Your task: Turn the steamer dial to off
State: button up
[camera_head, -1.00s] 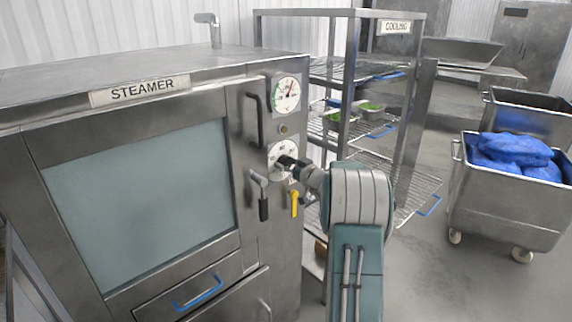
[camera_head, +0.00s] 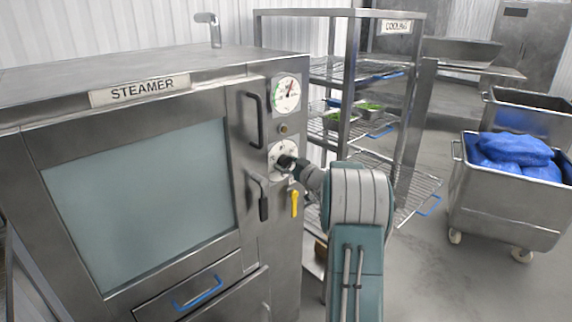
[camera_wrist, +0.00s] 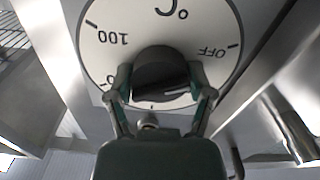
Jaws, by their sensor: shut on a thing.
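The steamer (camera_head: 140,200) stands at the left in the head view with its door closed. Its white dial plate (camera_head: 282,150) is on the right front panel, under a round gauge (camera_head: 286,94). In the wrist view the dial plate (camera_wrist: 100,25) carries "100", "OFF" and a degree C mark. The black dial knob (camera_wrist: 160,68) sits at its middle, with a light pointer line on it towards the lower right, not at the "OFF" mark. My gripper (camera_wrist: 163,88) is shut on the knob, one finger on each side. In the head view my gripper (camera_head: 290,163) reaches the dial, hiding part of it.
A door lever (camera_head: 262,195) and a yellow handle (camera_head: 294,203) are close below the dial. The cooling rack (camera_head: 345,90) stands just right of the steamer. A steel cart (camera_head: 505,205) with blue bags (camera_head: 515,150) is further right, with open floor before it.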

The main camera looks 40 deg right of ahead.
jog(key=o, duration=1.1)
jog(key=shift+f, duration=0.4)
jog(key=shift+r, duration=0.2)
jog(key=shift+s+r, duration=0.1)
jog(key=s+d, duration=0.1)
jog(key=s, duration=1)
jog(key=shift+s, duration=0.35)
